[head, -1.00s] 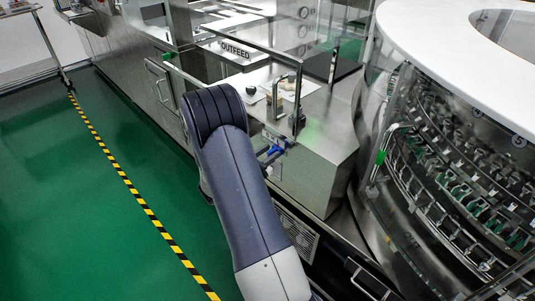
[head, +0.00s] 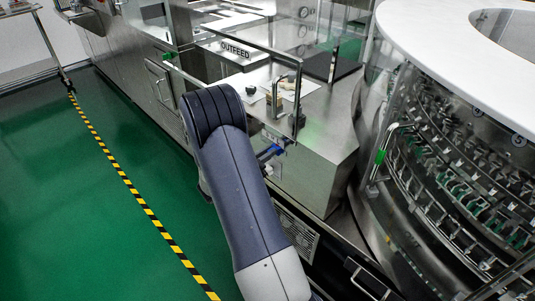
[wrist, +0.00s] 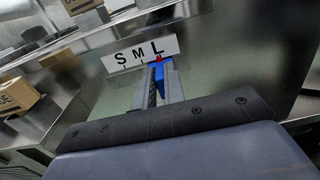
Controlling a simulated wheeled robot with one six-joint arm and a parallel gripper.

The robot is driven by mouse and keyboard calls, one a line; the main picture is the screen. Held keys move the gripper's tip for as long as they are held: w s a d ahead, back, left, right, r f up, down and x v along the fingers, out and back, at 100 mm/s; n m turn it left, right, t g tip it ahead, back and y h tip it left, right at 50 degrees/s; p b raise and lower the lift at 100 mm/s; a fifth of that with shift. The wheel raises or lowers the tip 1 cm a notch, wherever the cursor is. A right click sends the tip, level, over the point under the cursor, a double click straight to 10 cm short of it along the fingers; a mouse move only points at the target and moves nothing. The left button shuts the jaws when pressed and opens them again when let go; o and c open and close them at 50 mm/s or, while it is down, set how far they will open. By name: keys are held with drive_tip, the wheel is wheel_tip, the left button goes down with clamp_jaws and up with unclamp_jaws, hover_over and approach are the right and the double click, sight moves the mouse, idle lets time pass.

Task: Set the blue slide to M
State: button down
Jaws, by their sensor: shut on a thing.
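The blue slide (wrist: 159,73) shows in the wrist view between the two fingers of my gripper (wrist: 160,84), which is shut on it. A red pointer tip (wrist: 158,58) at the slide's top stands just below the letter L on the white S M L plate (wrist: 122,59). The M is to the left of the pointer, and S is further left. In the head view a bit of the blue slide (head: 270,152) shows beside my arm at the front of the steel cabinet. My arm hides most of the gripper there.
The round washer (head: 445,185) stands close on the right. Cardboard boxes (wrist: 17,95) show in the wrist view. Green floor at left is clear.

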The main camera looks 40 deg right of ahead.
drive_tip(key=shift+w+a, duration=0.1)
drive_tip(key=shift+w, duration=1.05)
drive_tip(key=c, duration=1.5)
unclamp_jaws()
drive_tip(key=a, duration=0.7)
drive_tip(key=s+a+b, duration=0.1)
drive_tip(key=a, duration=0.2)
drive_tip(key=shift+a, duration=0.4)
